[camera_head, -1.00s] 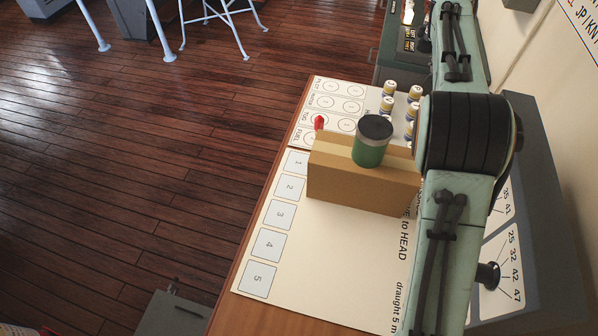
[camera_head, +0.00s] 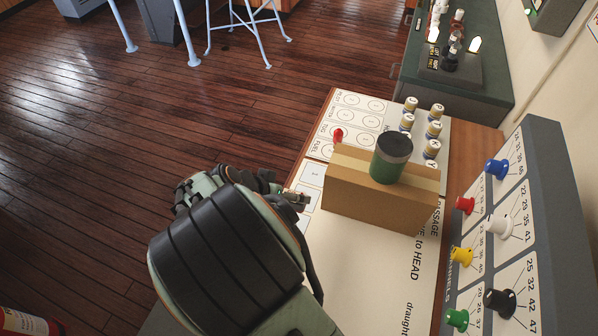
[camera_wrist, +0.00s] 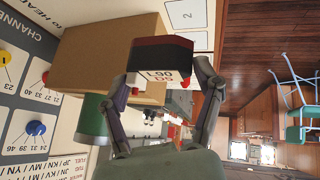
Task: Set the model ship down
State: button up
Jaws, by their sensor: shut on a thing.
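In the wrist view my gripper (camera_wrist: 168,82) is shut on a small dark block-like thing with a red band and a white face with lettering (camera_wrist: 158,52). This appears to be the model ship, seen end-on, so its full shape is hidden. It is held close beside a cardboard box (camera_wrist: 105,50) and near the square marked 2 (camera_wrist: 187,14). I cannot tell whether it touches the sheet. In the head view my arm covers the held thing. A white sheet (camera_head: 345,262) with numbered squares lies on the wooden table; only square 1 (camera_head: 314,175) shows clearly there.
The cardboard box (camera_head: 375,207) stands on the sheet with a green dark-lidded can (camera_head: 390,160) on top. Several yellow-topped, lettered pieces (camera_head: 431,130) and a small red piece (camera_head: 338,135) stand behind it. A grey panel with coloured knobs (camera_head: 500,225) rises at the right.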

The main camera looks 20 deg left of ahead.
jog(key=shift+m, duration=0.3)
jog(key=s+f, duration=0.1)
jog(key=f, duration=0.3)
jog(key=s+a+f, duration=0.1)
jog(key=f, duration=0.2)
jog(key=s+f, duration=0.1)
jog(key=f, duration=0.3)
jog(key=shift+s+a+f, duration=0.15)
jog(key=shift+a+f, duration=0.1)
jog(key=shift+f, duration=0.1)
jog(key=shift+f, duration=0.1)
jog(key=o, duration=1)
jog(key=shift+o, duration=0.2)
